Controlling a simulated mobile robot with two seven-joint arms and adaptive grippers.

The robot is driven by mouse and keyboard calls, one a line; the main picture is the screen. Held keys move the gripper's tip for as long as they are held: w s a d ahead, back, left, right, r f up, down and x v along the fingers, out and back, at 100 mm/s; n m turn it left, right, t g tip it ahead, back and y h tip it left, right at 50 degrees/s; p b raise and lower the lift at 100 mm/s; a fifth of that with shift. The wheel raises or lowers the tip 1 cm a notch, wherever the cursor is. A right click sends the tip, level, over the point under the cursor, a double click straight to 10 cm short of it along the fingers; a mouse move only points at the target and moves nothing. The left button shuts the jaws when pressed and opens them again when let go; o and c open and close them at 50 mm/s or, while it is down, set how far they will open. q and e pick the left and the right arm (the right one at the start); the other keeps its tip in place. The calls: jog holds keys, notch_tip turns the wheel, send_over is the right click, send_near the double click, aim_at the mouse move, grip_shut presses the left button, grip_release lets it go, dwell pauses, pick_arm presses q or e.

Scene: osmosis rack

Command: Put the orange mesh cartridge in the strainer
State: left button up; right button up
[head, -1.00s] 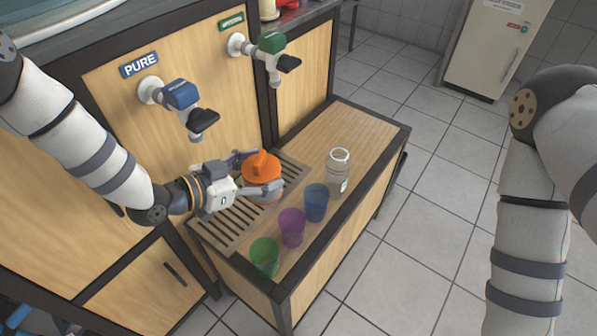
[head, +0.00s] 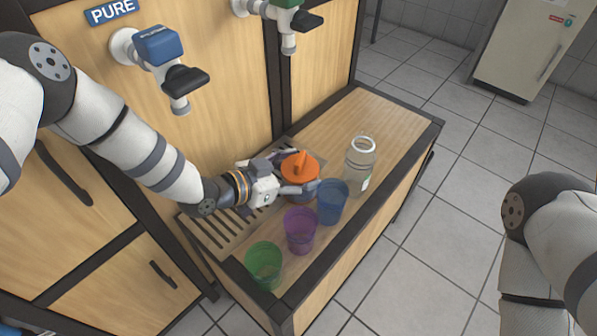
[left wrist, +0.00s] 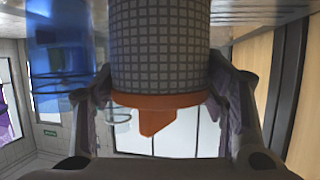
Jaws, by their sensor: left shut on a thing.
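The orange mesh cartridge has an orange cap with a raised grip (head: 299,167) and a grey mesh body, which fills the upper middle of the left wrist view (left wrist: 158,45). My left gripper (head: 292,178) is shut around it just below the cap. It holds the cartridge upright, cap up, at the right end of the slatted grate (head: 218,228), behind the blue cup. The head view does not show whether the cartridge's lower end touches anything. I cannot pick out a separate strainer. My right gripper is out of view; only its arm shows.
A clear glass jar (head: 359,168) stands just right of the cartridge. Blue (head: 332,203), purple (head: 300,232) and green (head: 264,266) cups line the bench's front. The bench's far right (head: 365,112) is clear.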

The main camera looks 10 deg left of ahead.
pick_arm(q)
jog(key=shift+f, duration=0.1)
jog(key=o, duration=0.9)
